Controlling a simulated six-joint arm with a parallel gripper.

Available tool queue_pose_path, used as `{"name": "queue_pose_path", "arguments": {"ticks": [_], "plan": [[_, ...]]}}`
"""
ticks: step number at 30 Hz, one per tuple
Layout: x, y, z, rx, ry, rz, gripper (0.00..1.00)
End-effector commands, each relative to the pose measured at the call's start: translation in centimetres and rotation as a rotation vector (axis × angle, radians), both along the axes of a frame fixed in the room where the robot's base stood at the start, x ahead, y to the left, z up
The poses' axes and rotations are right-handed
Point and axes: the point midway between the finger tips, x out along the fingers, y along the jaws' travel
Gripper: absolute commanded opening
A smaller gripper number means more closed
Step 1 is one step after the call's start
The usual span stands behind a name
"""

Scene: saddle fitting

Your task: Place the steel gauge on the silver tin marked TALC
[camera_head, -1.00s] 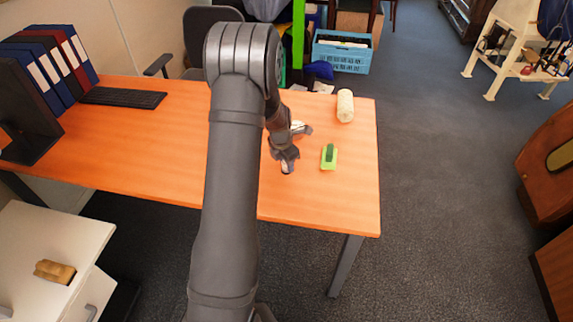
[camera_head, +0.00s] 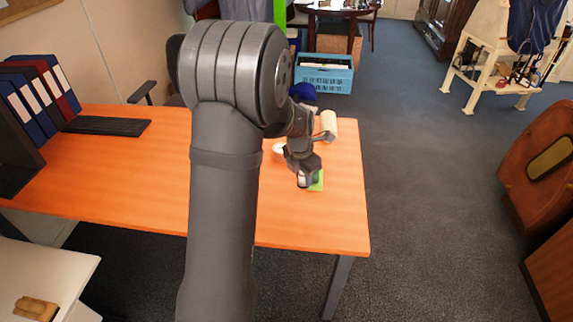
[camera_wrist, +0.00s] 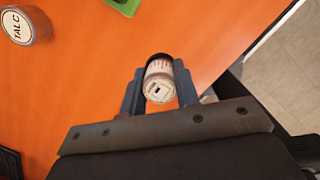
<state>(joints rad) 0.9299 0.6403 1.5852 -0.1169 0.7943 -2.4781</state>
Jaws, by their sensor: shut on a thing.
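My gripper (camera_wrist: 160,92) is shut on the steel gauge (camera_wrist: 160,82), a short pale cylinder with printed markings and a round end facing the wrist camera. In the head view my gripper (camera_head: 303,180) is low over the right part of the orange table, and the gauge is mostly hidden by the fingers. The silver tin marked TALC (camera_wrist: 18,26) stands on the table at the top left of the wrist view, apart from the gripper. In the head view a pale part that looks like the tin (camera_head: 279,148) shows left of the gripper, partly covered by my arm.
A bright green object (camera_head: 317,184) lies on the table, partly hidden behind my gripper; its edge shows in the wrist view (camera_wrist: 124,4). A cream roll (camera_head: 329,124) lies at the back right. The front of the table is clear.

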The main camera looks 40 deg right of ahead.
Motion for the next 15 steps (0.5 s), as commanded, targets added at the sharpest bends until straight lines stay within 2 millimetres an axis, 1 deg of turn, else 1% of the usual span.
{"name": "queue_pose_path", "arguments": {"ticks": [5, 9, 15], "plan": [[3.2, -3.6, 1.0, -0.004, -0.001, -0.010, 0.00], [6.1, -6.7, 2.0, -0.004, 0.000, -0.021, 0.00], [9.9, -10.2, 3.3, -0.003, -0.001, -0.037, 0.00]]}}
